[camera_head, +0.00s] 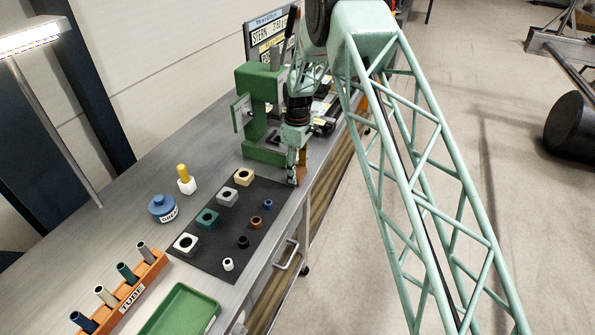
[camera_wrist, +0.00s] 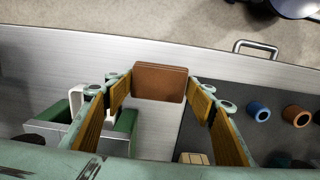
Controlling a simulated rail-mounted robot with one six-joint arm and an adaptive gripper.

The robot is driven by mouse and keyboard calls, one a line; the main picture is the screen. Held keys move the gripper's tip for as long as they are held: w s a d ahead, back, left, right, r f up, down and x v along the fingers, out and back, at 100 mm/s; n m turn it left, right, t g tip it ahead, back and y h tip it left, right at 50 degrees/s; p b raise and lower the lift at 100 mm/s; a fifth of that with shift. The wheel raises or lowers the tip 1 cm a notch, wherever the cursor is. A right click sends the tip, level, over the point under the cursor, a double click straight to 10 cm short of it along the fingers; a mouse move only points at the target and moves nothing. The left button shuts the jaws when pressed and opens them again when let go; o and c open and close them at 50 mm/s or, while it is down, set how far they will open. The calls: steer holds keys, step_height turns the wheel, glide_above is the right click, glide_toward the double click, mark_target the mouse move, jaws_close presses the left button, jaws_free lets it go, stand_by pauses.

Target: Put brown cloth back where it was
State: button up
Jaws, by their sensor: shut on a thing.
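The brown cloth (camera_wrist: 160,83) shows in the wrist view as a folded, flat-sided brown pad between the two yellow-padded fingertips. My gripper (camera_wrist: 161,95) is shut on it. In the head view my gripper (camera_head: 296,168) points down near the bench's front edge, at the far end of the dark mat. A small part of the brown cloth (camera_head: 302,172) shows beside the fingers there. I cannot tell whether the cloth touches the bench top.
The green press (camera_head: 258,100) stands just behind my gripper. The dark mat (camera_head: 232,226) bears several square blocks and small rings. A blue grease pot (camera_head: 162,208), a yellow-topped white piece (camera_head: 185,180), an orange tube rack (camera_head: 122,297) and a green tray (camera_head: 183,312) are nearer.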

mark_target(298, 172)
steer(key=shift+f, duration=0.15)
steer(key=o, duration=0.8)
steer(key=shift+r, duration=0.2)
steer(key=shift+r+b, duration=0.45)
steer(key=shift+r, duration=5.5)
